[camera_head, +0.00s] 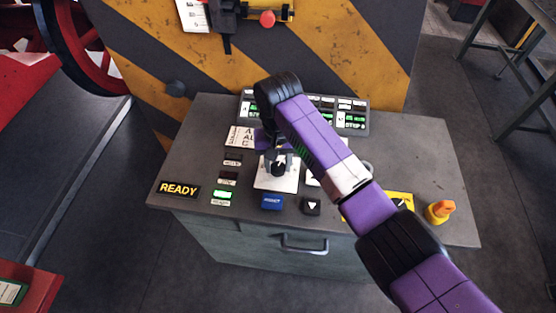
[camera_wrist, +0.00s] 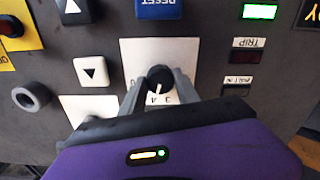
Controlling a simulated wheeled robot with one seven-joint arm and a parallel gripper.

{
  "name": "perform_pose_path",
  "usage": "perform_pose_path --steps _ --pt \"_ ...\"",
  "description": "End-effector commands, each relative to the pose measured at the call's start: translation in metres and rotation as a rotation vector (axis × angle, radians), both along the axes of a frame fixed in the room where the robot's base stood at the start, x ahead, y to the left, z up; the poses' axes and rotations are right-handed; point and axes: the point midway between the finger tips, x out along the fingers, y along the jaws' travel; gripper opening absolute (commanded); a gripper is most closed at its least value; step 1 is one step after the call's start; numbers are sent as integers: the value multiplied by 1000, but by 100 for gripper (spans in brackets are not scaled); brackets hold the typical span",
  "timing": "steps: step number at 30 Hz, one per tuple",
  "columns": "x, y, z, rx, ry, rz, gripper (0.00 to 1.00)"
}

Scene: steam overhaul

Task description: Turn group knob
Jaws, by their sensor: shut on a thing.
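The group knob (camera_wrist: 160,77) is a black round knob with a white pointer line on a white plate (camera_wrist: 130,52), with numbers such as 3 and 4 printed around it. My gripper (camera_wrist: 158,88) is shut on the knob, one finger on each side, in the wrist view. The pointer faces towards the gripper, near the 4. In the head view the knob (camera_head: 278,168) and its plate (camera_head: 265,183) show just below my gripper (camera_head: 279,158), which comes down from above. Part of the number scale is hidden by the fingers and gripper body.
On the console (camera_head: 420,150) are a blue RESET button (camera_head: 272,202), a black arrow button (camera_head: 311,206), a READY sign (camera_head: 179,190), a lit green indicator (camera_head: 222,194) and an orange knob (camera_head: 440,211) at right. A striped panel (camera_head: 350,50) rises behind.

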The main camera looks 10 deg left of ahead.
Motion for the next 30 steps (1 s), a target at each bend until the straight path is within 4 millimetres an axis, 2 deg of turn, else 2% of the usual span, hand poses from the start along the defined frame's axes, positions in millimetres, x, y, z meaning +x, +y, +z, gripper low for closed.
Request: perform_pose_path --steps 14,15,18,30 --pt "0 -1 0 -2 -1 -15 0" --pt "1 -1 0 -1 -1 -15 41" --pt "0 0 0 -1 -1 -15 59" --pt "1 0 6 1 -2 -14 59"
